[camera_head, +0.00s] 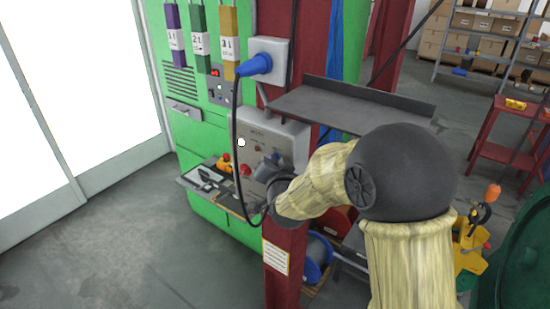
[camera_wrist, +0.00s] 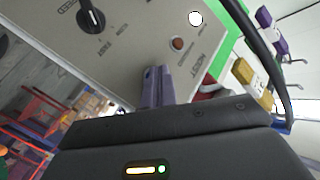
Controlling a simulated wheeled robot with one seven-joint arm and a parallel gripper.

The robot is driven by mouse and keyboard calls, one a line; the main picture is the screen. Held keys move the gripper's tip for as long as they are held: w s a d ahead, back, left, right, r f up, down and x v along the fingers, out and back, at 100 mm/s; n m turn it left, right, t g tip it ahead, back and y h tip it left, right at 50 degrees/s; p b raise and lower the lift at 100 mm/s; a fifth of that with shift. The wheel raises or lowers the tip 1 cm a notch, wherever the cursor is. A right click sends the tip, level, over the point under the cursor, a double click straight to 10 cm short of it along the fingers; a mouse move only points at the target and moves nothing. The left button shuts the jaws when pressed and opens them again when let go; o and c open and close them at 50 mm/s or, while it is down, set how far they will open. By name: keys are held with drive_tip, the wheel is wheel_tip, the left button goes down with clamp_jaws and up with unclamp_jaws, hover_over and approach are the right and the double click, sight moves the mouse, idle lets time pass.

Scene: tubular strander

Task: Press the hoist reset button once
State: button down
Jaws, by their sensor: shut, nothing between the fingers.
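The grey hoist panel (camera_head: 285,131) is mounted on the green machine beside a red post. In the wrist view the panel (camera_wrist: 135,40) fills the upper left and shows rotated. It carries a round white button (camera_wrist: 195,18), a brownish-red button (camera_wrist: 178,44) and a black rotary knob (camera_wrist: 90,15). The white button (camera_head: 241,142) also shows in the head view. The small labels are too blurred to tell which button is the reset. Contact cannot be told.
A black cable hangs in a loop from the blue plug (camera_head: 257,64) past the panel's left side. A grey shelf (camera_head: 350,103) juts out above my arm. A small tray (camera_head: 190,182) with tools sits below the panel. Open floor (camera_head: 120,230) lies at left.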

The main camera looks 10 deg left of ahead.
idle(0.4)
drive_tip(key=shift+s+a+b, duration=0.25)
drive_tip(key=shift+s+b, duration=0.15)
drive_tip(key=shift+s, duration=0.3)
drive_tip(key=s, duration=0.1)
drive_tip(key=s+a+b, duration=0.1)
drive_tip(key=s, duration=0.1)
drive_tip(key=s+a, duration=0.1)
drive_tip(key=shift+s, duration=0.3)
drive_tip(key=shift+d, duration=0.1)
idle(0.4)
